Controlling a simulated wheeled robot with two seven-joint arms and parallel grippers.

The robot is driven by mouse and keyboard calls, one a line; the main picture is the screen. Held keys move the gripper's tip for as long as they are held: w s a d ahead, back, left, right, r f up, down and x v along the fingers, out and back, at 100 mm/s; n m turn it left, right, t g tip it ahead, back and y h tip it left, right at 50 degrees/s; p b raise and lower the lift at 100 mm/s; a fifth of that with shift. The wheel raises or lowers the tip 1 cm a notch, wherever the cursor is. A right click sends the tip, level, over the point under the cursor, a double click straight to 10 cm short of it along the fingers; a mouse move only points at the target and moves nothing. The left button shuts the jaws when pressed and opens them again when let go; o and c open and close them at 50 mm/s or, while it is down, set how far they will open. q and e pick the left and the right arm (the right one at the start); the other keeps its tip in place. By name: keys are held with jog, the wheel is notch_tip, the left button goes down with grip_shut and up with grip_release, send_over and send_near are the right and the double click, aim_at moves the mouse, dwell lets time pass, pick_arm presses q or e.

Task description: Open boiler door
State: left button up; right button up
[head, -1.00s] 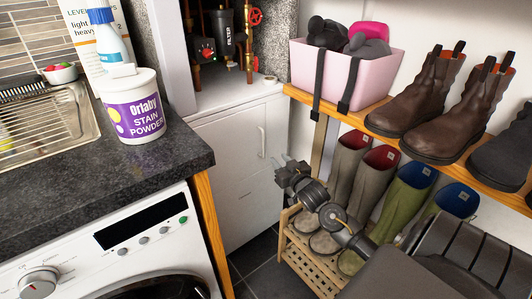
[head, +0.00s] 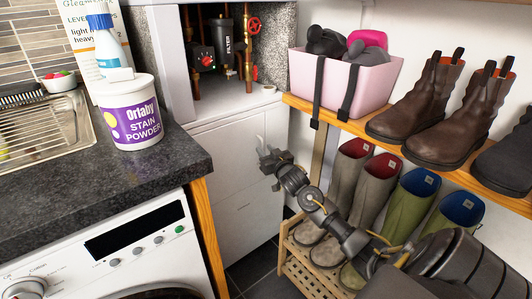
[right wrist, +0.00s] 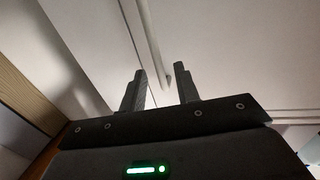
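The white boiler door (head: 228,160) is in the head view, below the opening with the pipes, and looks shut. Its pale upright handle is largely hidden by my right gripper in the head view. In the right wrist view, the handle (right wrist: 152,42) is a long bar running down toward the gap between the fingers. My right gripper (head: 264,150) is at the door's right side by the handle. In the right wrist view the fingers (right wrist: 160,85) are apart, with the handle's lower end between or just beyond them; I cannot tell whether they touch it. My left gripper is not in view.
The worktop (head: 170,165) and washing machine (head: 110,245) stand to the left. The welly rack (head: 300,265) with several boots is close to my right arm. A shelf (head: 340,122) above it holds a pink box (head: 345,85) and brown boots. Dark floor shows between.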

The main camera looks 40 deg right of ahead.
jog(key=shift+w, duration=0.25)
grip_shut()
